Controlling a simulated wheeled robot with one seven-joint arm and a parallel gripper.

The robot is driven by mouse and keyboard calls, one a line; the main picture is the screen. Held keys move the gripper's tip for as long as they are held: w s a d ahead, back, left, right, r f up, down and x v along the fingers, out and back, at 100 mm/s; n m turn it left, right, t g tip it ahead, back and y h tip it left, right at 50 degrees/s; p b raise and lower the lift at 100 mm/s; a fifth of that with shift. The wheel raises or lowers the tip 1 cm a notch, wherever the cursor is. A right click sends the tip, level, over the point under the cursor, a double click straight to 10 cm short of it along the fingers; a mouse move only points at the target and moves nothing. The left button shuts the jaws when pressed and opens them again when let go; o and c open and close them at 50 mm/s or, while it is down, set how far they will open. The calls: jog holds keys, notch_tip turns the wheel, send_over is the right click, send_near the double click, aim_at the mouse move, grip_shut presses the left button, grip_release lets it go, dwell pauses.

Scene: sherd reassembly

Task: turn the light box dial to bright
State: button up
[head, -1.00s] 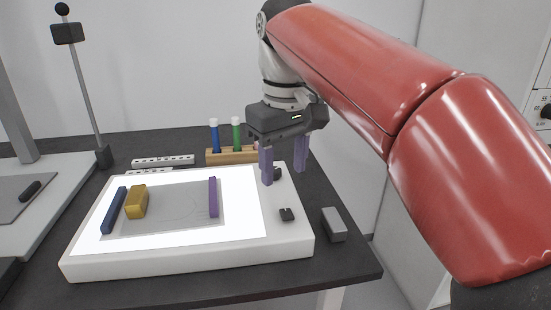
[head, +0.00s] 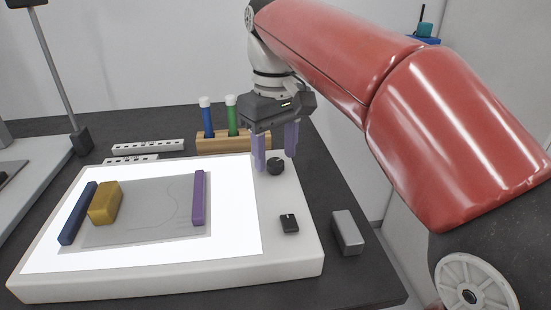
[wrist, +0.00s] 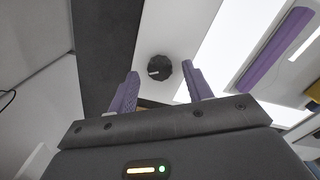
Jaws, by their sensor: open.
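The light box (head: 290,258) is a white slab on the dark table, with its panel lit white. In the wrist view the dial (wrist: 159,68) shows a pale pointer mark and lies beyond and between the fingertips. In the wrist view my gripper (wrist: 160,85) is apart from the dial.
On the panel lie a blue bar (head: 77,213), a yellow block (head: 104,203) and a purple bar (head: 199,198). A wooden rack (head: 215,142) with capped tubes stands behind. A grey block (head: 347,233) lies right of the box.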

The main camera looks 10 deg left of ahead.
jog(key=shift+f, duration=0.65)
jog(key=c, duration=1)
jog(key=shift+o, duration=0.2)
